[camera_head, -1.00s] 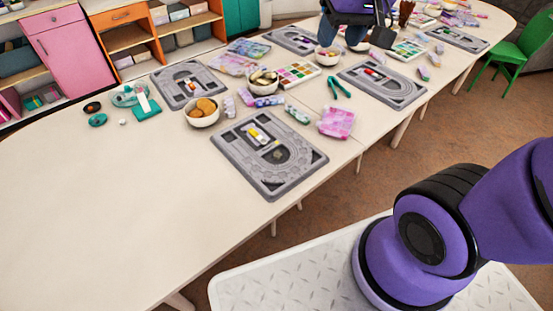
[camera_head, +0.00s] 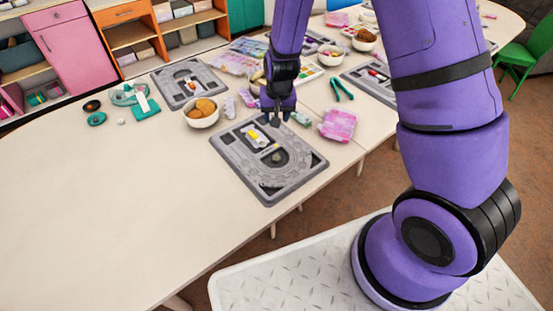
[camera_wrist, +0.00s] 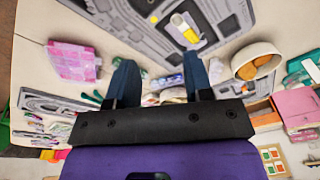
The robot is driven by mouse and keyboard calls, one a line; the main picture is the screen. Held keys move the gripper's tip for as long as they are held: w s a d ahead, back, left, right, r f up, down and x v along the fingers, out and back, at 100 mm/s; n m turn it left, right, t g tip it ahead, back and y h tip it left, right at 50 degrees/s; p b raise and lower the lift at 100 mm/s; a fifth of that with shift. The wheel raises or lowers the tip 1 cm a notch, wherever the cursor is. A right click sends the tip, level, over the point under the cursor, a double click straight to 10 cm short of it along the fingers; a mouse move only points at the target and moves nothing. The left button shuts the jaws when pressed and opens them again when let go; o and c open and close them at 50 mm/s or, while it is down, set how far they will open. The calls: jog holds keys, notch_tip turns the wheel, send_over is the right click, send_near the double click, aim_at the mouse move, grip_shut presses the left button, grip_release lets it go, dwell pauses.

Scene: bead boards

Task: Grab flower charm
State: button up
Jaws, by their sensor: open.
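I cannot make out a flower charm for certain. A grey bead board (camera_head: 248,172) lies on the table, with a small yellow and white item (camera_head: 253,138) in its upper recess. The item also shows in the wrist view (camera_wrist: 185,27), too small to tell its shape. My gripper (camera_head: 274,120) points down over the board's far edge, just behind and right of the item. In the wrist view my gripper (camera_wrist: 158,66) has its two dark fingers apart with nothing held between them.
A white bowl of round brown pieces (camera_head: 202,113) stands left of the board. A pink patterned pack (camera_head: 338,125) lies to its right. Other boards (camera_head: 188,83), a green tool (camera_head: 341,90) and several small packs lie around. The near left of the table (camera_head: 90,210) is clear.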

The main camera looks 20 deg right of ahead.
send_near(277, 158)
jog(key=shift+h, duration=0.3)
jog(key=shift+w+a+f, duration=0.1)
jog(key=shift+w+f, duration=0.2)
jog(key=shift+f, duration=1.2)
jog(key=shift+w+f, duration=0.25)
jog(key=shift+f, duration=1.2)
jog(key=shift+w+a+f, duration=0.1)
jog(key=shift+w+f, duration=0.2)
jog(key=shift+f, duration=1.2)
jog(key=c, duration=0.7)
jog(key=shift+r, duration=0.1)
